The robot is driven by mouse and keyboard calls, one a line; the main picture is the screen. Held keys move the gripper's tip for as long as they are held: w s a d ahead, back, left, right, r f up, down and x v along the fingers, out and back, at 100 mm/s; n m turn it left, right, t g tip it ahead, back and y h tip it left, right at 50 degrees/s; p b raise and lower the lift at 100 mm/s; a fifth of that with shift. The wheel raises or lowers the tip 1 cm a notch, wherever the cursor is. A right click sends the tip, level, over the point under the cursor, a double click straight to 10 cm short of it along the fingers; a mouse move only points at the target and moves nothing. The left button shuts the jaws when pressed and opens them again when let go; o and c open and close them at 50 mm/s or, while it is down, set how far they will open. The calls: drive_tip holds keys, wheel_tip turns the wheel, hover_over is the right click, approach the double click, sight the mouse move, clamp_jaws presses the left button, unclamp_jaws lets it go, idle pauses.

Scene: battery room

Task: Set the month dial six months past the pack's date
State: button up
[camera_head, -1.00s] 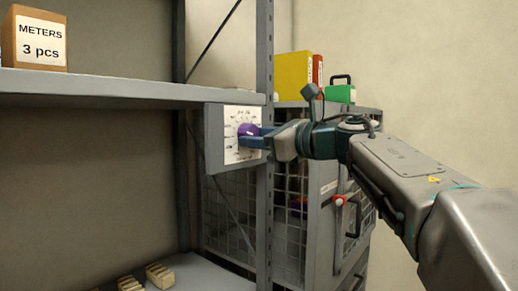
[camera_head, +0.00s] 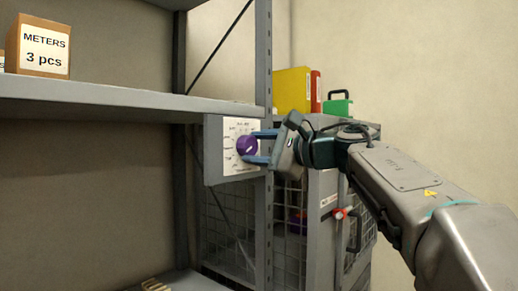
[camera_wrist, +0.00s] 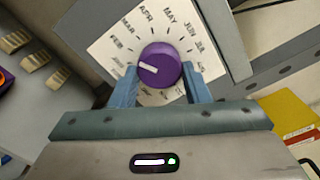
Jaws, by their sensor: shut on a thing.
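The month dial is a purple round knob (camera_head: 247,146) on a white plate with month labels (camera_head: 232,128), fixed to a grey box at the shelf post. In the wrist view the knob (camera_wrist: 160,64) has a white mark pointing left, just below FEB; the label there is unclear. APR and MAY are at the top of the plate, JUN and JUL to the right; lower labels are partly hidden. My gripper (camera_head: 250,147) has one blue finger on each side of the knob, shut on it. A pack's date is not readable in either view.
The grey shelf (camera_head: 120,98) with a METERS box (camera_head: 38,46) is at left. A grey mesh cabinet (camera_head: 325,165) stands behind my gripper, with a yellow binder (camera_head: 292,90) and a green case (camera_head: 338,107) on top. The shelf's upright post (camera_head: 264,60) is close beside my gripper.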

drive_tip(key=shift+f+n, duration=0.1)
drive_tip(key=shift+n, duration=0.2)
drive_tip(key=o, duration=1)
drive_tip(key=shift+c, duration=0.2)
drive_tip(key=p+v, duration=0.2)
drive_tip(key=v, duration=1.1)
drive_tip(key=shift+s+d, duration=0.25)
drive_tip(key=shift+d, duration=0.05)
